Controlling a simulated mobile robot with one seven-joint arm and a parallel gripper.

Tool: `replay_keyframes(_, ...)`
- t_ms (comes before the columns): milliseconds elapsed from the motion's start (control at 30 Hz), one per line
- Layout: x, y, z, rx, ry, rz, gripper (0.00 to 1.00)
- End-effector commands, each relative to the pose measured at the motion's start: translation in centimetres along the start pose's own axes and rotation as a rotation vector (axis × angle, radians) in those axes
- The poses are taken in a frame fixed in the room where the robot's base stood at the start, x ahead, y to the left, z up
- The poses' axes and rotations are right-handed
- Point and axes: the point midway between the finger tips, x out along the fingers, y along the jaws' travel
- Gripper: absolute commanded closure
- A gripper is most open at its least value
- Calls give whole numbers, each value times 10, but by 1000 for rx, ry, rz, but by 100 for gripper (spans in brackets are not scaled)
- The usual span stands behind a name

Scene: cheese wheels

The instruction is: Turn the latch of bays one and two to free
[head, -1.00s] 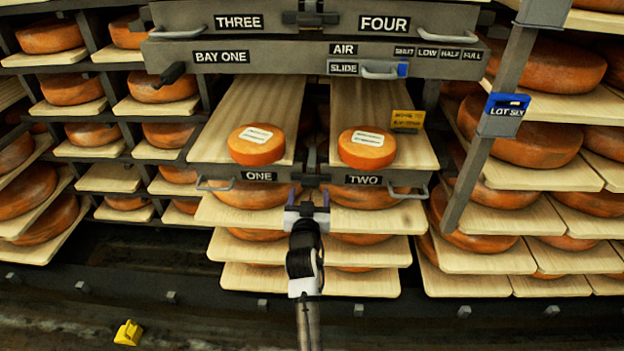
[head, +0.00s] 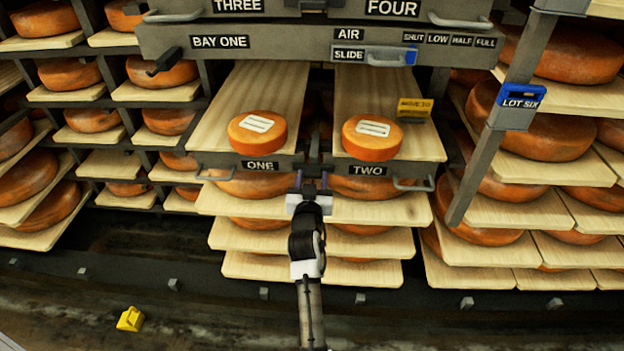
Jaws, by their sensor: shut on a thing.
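The latch (head: 314,148) of bays one and two is a small dark piece between the plates marked ONE (head: 261,165) and TWO (head: 368,170). It looks roughly upright, and its lower part is hidden at my gripper. My gripper (head: 311,183) is at the latch's lower end, shut on it. My arm reaches up to it from the bottom of the head view. The board of bay one (head: 252,92) and the board of bay two (head: 366,92) each carry one orange cheese wheel with a white label. The latch's exact turn is too small to read.
A grey beam marked BAY ONE (head: 300,42) crosses above, with a SLIDE handle and a dark knob at left. A slanted post with a blue LOT SIX tag (head: 521,97) is at right. A yellow block (head: 130,319) lies low left.

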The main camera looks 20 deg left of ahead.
Motion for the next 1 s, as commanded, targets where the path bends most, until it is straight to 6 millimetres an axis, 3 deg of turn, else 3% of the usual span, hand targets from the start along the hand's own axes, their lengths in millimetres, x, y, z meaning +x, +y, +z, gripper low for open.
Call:
replay_keyframes(367, 0, 0, -1, -101, 0, 0, 76)
replay_keyframes(1000, 0, -2, -2, -670, 0, 0, 76)
